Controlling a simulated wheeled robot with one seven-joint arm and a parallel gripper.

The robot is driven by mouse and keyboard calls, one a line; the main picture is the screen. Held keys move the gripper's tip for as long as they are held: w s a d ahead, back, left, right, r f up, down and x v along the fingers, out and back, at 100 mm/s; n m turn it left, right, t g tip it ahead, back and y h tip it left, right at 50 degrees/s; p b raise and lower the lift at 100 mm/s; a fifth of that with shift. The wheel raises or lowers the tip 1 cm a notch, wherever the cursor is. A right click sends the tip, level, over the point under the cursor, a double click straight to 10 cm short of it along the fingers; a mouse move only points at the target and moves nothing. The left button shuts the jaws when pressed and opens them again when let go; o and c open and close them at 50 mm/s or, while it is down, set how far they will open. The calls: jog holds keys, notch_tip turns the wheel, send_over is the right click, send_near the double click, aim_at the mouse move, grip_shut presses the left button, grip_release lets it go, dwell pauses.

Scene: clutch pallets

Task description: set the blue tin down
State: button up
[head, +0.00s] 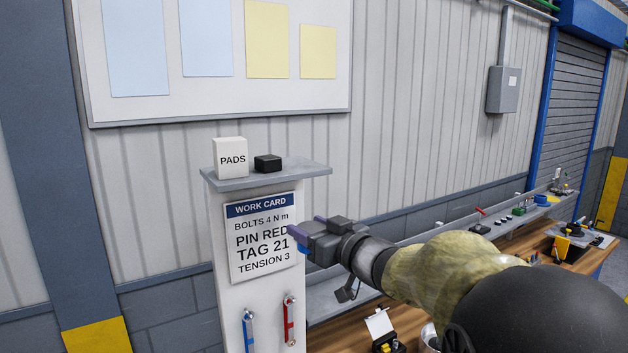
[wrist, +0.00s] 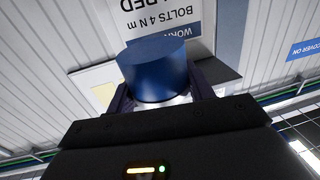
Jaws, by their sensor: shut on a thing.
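The blue tin (wrist: 158,72) is a short round cylinder held between the two fingers of my gripper (wrist: 163,95) in the wrist view. In the head view my gripper (head: 303,236) is in front of the white post, over the work card. Only a small blue bit of the tin (head: 301,246) shows there; the gripper hides most of it. The gripper is shut on the tin and is lower than the post's grey shelf (head: 300,171). I cannot tell how far the tin is from the card.
A white PADS box (head: 230,158) and a black block (head: 268,163) stand on the shelf. A work card (head: 264,232) hangs below it, above blue and red hanging tools (head: 289,320). A wooden bench (head: 405,318) with small parts runs along the wall to the right.

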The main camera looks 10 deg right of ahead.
notch_tip(320, 180, down, 67)
jog(key=m+t+h+b, duration=0.1)
jog(key=m+h+b, duration=0.4)
jog(key=b, duration=0.8)
jog(key=w+h, duration=0.1)
jog(key=h, duration=0.1)
jog(key=shift+d+r+t+h, duration=0.15)
jog(key=shift+d+t+h, duration=0.15)
jog(key=shift+t+h, duration=0.1)
